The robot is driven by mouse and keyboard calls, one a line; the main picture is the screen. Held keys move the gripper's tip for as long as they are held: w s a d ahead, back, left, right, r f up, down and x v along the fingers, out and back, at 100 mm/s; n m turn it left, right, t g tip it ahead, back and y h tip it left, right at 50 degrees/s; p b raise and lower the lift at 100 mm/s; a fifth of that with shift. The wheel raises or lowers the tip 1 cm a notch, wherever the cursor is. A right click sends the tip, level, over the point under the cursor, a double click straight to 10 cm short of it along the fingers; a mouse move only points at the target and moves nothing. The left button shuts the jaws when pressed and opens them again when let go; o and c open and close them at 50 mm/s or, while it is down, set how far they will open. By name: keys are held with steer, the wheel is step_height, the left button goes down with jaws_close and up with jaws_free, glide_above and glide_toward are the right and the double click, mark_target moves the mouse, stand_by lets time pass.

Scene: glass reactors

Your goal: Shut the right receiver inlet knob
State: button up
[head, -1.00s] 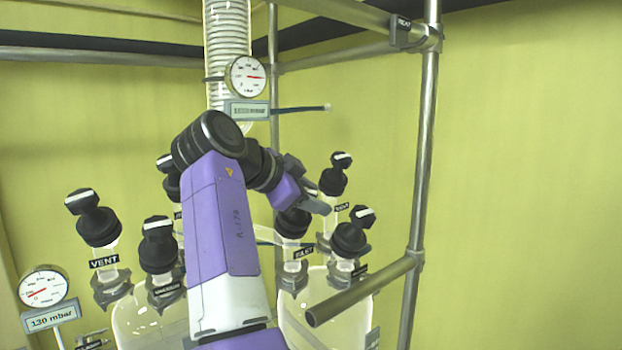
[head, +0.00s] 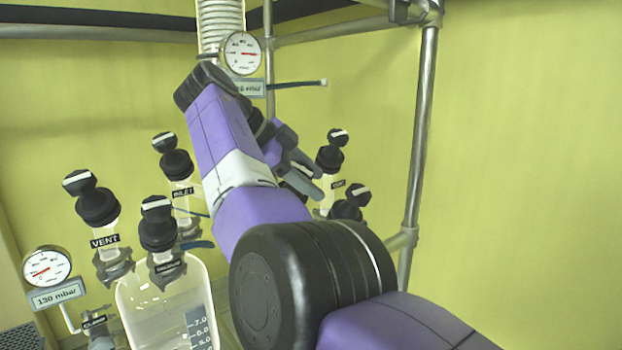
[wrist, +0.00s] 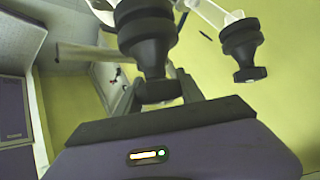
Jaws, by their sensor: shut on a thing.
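In the wrist view, a black valve knob (wrist: 158,92) sits between the two fingertips of my gripper (wrist: 157,96), which is shut on it. The knob's wider black body (wrist: 147,35) is beyond the fingers. In the head view, my gripper (head: 303,180) is at the right receiver, where the inlet knob stands. My arm hides most of that knob, its label and the receiver, so the knob's angle is unclear.
Close to my gripper are two other black knobs, one behind (head: 331,150) and one at right (head: 351,202). On the left stand the VENT knob (head: 97,200), a left inlet knob (head: 172,157) and another knob (head: 158,226). A metal post (head: 420,140) rises at right.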

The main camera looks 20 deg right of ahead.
steer(key=shift+s+f+m+g, duration=0.1)
steer(key=shift+f+m+g, duration=0.05)
steer(key=shift+m+g, duration=0.15)
stand_by(0.6)
steer(key=o, duration=1.4)
steer(key=shift+r, duration=0.2)
